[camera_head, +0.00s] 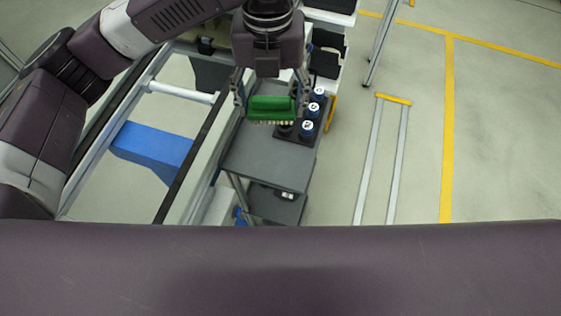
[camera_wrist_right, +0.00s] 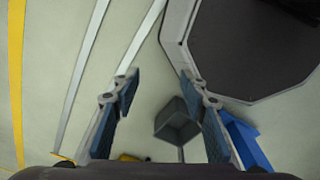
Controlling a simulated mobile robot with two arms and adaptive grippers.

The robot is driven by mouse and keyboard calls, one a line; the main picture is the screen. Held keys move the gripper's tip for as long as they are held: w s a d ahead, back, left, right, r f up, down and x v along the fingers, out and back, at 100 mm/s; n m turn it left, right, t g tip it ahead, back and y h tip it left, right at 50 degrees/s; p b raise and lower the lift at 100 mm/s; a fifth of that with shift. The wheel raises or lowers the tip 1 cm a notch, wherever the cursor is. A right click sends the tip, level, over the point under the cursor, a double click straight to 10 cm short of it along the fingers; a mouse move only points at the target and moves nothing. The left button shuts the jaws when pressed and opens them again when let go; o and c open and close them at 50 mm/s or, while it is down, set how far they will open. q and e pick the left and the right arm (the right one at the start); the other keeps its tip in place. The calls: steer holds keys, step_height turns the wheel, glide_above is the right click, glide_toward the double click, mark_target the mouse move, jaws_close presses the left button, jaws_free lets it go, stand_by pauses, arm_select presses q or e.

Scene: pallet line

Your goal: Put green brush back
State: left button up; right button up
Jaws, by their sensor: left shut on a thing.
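The green brush (camera_head: 271,108) is held between the fingers of my left gripper (camera_head: 270,100) in the head view. Its pale bristles point down toward the near side. The gripper is shut on it, over the far part of a grey table (camera_head: 268,155). From this angle I cannot tell how high the brush is above the table. My right gripper (camera_wrist_right: 160,95) shows in the right wrist view with its two fingers apart and nothing between them. The right gripper is not in the head view.
A blue part (camera_head: 152,145) lies at the left within a frame. Open floor with yellow lines (camera_head: 448,130) is at the right. A grey box (camera_wrist_right: 178,122) shows below my right gripper.

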arm_select(q)
steer(key=m, duration=0.1)
steer(key=d+m, duration=0.1)
steer(key=m, duration=0.1)
steer(key=shift+s+d, duration=0.25)
steer(key=shift+d, duration=0.05)
steer(key=shift+f, duration=0.35)
step_height(320, 180, down, 19)
steer(key=p, duration=0.3)
steer(key=shift+f, duration=0.1)
arm_select(e)
steer(key=r, duration=0.3)
steer(key=shift+s+d+r, duration=0.1)
steer(key=shift+s+r, duration=0.05)
steer(key=shift+s, duration=0.15)
arm_select(q)
steer(key=shift+f, duration=0.1)
steer(key=o, duration=1.2)
